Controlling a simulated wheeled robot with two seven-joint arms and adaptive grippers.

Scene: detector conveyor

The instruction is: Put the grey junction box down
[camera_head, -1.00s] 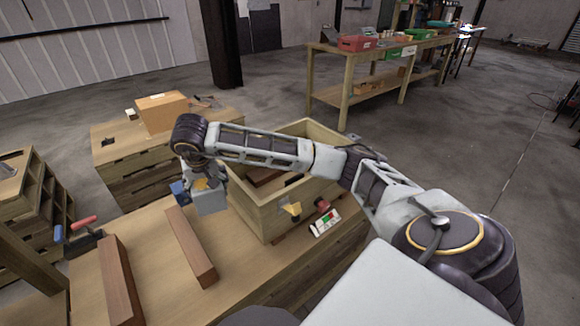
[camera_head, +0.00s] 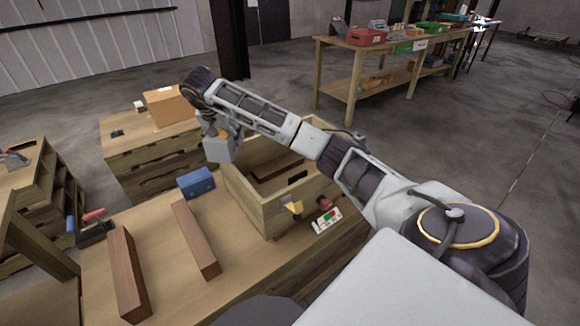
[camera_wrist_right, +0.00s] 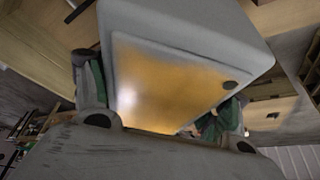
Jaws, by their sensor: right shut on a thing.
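The grey junction box (camera_head: 221,149) hangs in my right gripper (camera_head: 216,132), above the far edge of the workbench and just left of the wooden crate. It is raised clear of the bench top and slightly tilted. In the right wrist view the box (camera_wrist_right: 255,30) fills the upper middle, with a yellowish panel facing the camera. The fingers of the right gripper (camera_wrist_right: 165,90) grip it on both sides. My left gripper is not in either view.
The open wooden crate (camera_head: 243,198) holds a brown block (camera_head: 277,167). A blue box (camera_head: 196,183) and two brown wooden bars (camera_head: 127,272) (camera_head: 195,239) lie on the workbench (camera_head: 165,265). A labelled panel with a red and green mark (camera_head: 327,219) sits before the crate. Bare bench top lies between the bars.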

